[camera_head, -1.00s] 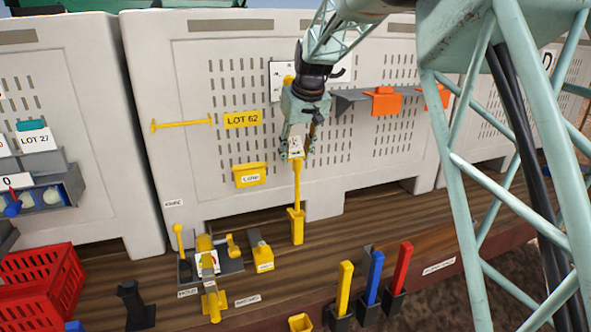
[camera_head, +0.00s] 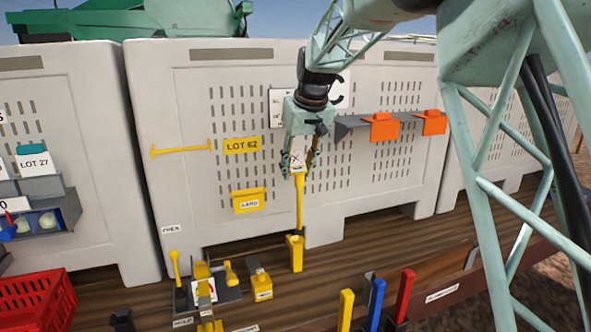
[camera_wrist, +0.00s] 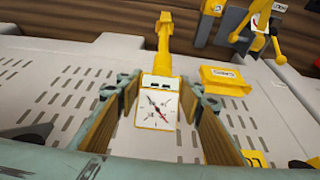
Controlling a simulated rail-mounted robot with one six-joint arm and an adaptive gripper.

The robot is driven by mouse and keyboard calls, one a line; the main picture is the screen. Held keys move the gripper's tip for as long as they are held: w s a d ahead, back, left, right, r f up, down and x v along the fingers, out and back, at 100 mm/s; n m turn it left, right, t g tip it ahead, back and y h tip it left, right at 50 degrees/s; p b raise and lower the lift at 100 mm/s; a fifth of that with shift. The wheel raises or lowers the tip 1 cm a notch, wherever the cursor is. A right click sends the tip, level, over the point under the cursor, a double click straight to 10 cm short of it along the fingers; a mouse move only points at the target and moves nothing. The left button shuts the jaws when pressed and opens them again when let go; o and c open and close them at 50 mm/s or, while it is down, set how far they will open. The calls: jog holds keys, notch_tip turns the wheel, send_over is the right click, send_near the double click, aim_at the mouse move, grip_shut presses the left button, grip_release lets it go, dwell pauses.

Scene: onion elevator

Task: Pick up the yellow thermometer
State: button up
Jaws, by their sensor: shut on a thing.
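The yellow thermometer has a square white dial (camera_wrist: 157,103) with a dark needle and a long yellow stem (camera_head: 299,205). My gripper (camera_head: 299,165) is shut on its head, with the dial between the two fingers. In the wrist view the fingers (camera_wrist: 158,110) stand on either side of the dial. The stem hangs upright down to a yellow block-like holder (camera_head: 295,254) on the wooden deck. Its lower end is hidden in or behind that holder.
A pale slotted bin wall stands close behind, with a yellow card holder (camera_head: 249,201) and orange clips (camera_head: 381,127). Yellow tools on a grey stand (camera_head: 229,295) are left of the holder. Yellow, blue (camera_head: 375,300) and red handles stand in front right.

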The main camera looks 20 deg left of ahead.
jog(key=s+d+b, duration=0.2)
jog(key=s+d, duration=0.8)
jog(key=s, duration=0.1)
jog(key=shift+s, duration=0.5)
dwell(0.7)
